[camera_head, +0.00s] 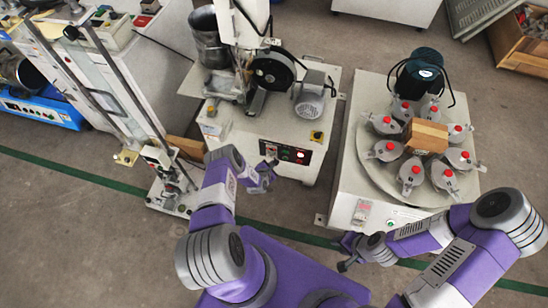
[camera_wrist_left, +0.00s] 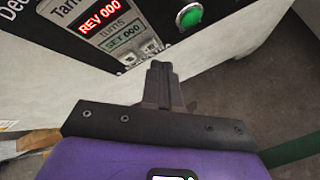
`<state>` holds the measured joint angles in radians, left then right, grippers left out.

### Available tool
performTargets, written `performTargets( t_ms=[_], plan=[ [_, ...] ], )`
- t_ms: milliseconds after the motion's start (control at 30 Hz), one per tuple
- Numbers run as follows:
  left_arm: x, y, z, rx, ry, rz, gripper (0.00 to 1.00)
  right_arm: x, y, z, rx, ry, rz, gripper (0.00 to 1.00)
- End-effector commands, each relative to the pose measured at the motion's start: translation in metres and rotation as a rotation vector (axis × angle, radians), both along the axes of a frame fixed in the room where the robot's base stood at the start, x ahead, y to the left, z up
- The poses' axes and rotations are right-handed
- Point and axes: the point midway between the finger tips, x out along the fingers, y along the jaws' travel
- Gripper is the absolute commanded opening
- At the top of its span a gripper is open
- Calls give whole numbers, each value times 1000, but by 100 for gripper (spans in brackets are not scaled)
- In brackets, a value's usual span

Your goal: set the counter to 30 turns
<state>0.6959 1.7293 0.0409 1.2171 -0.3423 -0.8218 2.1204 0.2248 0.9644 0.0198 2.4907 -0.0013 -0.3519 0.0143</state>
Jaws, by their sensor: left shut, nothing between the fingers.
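The counter panel (camera_head: 285,153) is on the front of the middle machine. In the left wrist view its red display (camera_wrist_left: 100,18) reads REV 000. The green display (camera_wrist_left: 124,37) below reads SET 000. Small light keys (camera_wrist_left: 130,59) sit under the SET display, partly behind my fingertips. My left gripper (camera_head: 270,172) is in front of the panel; in the left wrist view its fingers (camera_wrist_left: 160,70) are shut and empty, pointing at the panel's lower edge. Contact cannot be told. My right gripper (camera_head: 341,255) is open and empty, beside the right machine's front.
A green button (camera_wrist_left: 189,17) is right of the displays. The right machine has a round turntable (camera_head: 377,180) with several red-topped clamps. A tall metal stand (camera_head: 125,95) is at left. The floor (camera_head: 80,225) at lower left is clear, with a green line.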

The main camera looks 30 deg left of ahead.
Motion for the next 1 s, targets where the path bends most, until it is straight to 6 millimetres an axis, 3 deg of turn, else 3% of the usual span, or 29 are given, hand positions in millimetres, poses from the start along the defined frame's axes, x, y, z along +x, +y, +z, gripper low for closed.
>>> performTargets(
  t_ms=[1000],
  plan=[
    [8,2,0,1,-1,1,0,0,0,0,0,0,0,36]
  ],
)
